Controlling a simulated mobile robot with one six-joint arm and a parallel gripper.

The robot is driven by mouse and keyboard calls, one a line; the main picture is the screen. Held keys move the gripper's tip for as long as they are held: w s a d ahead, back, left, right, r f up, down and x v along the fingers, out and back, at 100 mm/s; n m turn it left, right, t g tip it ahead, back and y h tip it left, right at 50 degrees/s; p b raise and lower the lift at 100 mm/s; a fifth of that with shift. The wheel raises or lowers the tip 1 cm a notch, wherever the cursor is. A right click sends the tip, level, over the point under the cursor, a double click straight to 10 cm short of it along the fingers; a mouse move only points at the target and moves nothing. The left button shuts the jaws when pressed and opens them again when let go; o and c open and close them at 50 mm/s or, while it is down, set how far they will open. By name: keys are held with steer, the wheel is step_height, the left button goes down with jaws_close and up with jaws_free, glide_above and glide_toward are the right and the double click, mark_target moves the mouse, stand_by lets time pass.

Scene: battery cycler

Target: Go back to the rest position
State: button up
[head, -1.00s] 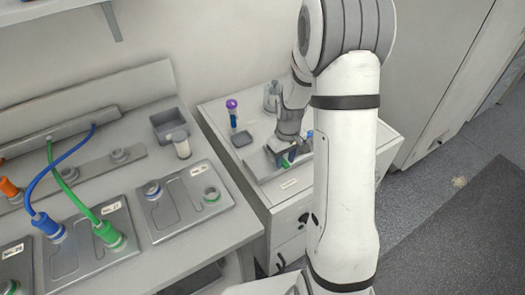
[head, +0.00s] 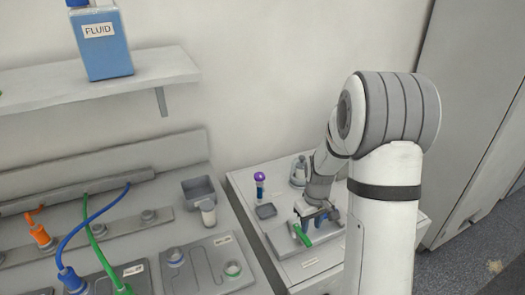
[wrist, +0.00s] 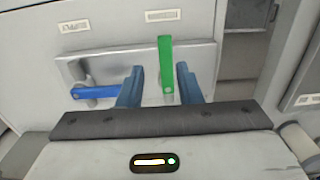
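My gripper (head: 318,217) is over the low cabinet at the right in the head view. In the wrist view its two blue fingers (wrist: 158,86) stand apart, with a green handle (wrist: 166,70) showing between them. A narrow gap shows on each side of the handle, so the fingers do not look closed on it. The green handle also shows just left of the fingers in the head view (head: 301,236). A blue handle (wrist: 95,92) lies sideways on the same grey plate (wrist: 205,58), left of the fingers. The handles' lower parts are partly hidden.
A purple-capped tube (head: 260,185), a small tray (head: 266,211) and a clear vessel (head: 298,172) stand near my gripper. The left bench holds a grey bin (head: 198,187) and blue, green and orange cables. A shelf (head: 100,85) bears a blue FLUID bottle (head: 101,45).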

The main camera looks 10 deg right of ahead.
steer(key=shift+a+r, duration=0.1)
steer(key=shift+r, duration=0.25)
steer(key=s+a+r+m+t, duration=0.1)
steer(key=s+a+r, duration=0.2)
steer(key=s+r, duration=0.6)
steer(key=s+a+r+m+t, duration=0.2)
steer(key=s+a+r, duration=0.1)
steer(key=s+r, duration=0.7)
steer(key=shift+s+m, duration=0.3)
steer(key=shift+s, duration=0.35)
